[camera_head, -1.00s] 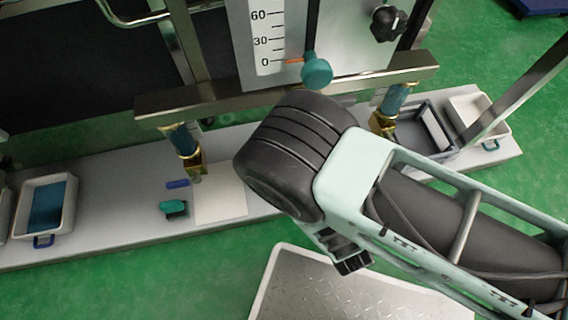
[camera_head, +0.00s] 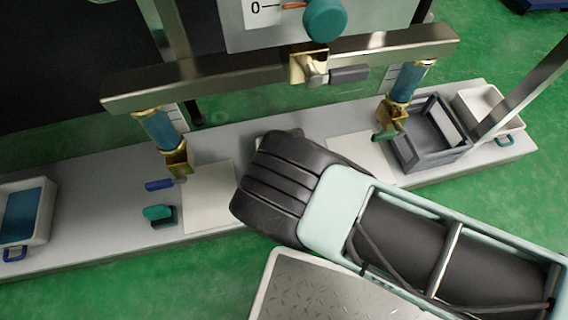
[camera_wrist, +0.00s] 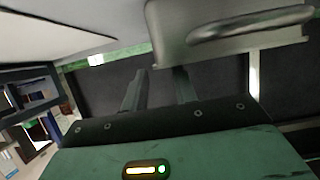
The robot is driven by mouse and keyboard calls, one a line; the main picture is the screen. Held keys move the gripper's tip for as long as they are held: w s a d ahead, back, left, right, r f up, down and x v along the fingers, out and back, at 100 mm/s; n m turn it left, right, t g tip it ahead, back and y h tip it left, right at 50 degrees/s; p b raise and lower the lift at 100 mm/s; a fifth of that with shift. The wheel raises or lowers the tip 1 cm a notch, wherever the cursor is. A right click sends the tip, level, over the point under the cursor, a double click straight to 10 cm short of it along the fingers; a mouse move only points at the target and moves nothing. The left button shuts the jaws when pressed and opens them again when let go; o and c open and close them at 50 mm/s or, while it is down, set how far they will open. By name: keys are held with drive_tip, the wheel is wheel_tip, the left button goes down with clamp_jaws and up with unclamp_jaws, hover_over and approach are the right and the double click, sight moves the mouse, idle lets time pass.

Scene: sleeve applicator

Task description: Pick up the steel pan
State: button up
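In the wrist view a grey metal body with a rounded bar handle (camera_wrist: 250,22) fills the upper right. It looks like the steel pan, but only part of it shows. My gripper (camera_wrist: 160,80) shows below it as two dark fingers standing apart, with nothing between them. The fingertips are close to the metal body's lower left; I cannot tell whether they touch. In the head view a small grey edge (camera_head: 264,139) shows on the bench behind my arm, perhaps part of the pan. My arm hides the rest, and my gripper is hidden there.
A long grey bench (camera_head: 90,215) runs across. A steel crossbar (camera_head: 230,75) with two hanging brass-tipped nozzles spans above it. A white tray (camera_head: 45,215) stands at left, a grey bin (camera_head: 432,150) at right. A teal block (camera_head: 158,213) and a metal plate (camera_head: 320,290) lie nearby.

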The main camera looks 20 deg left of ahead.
drive_tip(key=b+x, duration=0.3)
drive_tip(key=x, duration=0.1)
drive_tip(key=shift+w+a+f+b, duration=0.15)
drive_tip(key=shift+w+b, duration=0.05)
drive_tip(key=shift+b, duration=0.1)
drive_tip(key=shift+w+a, duration=0.2)
drive_tip(key=shift+w, duration=0.15)
clamp_jaws()
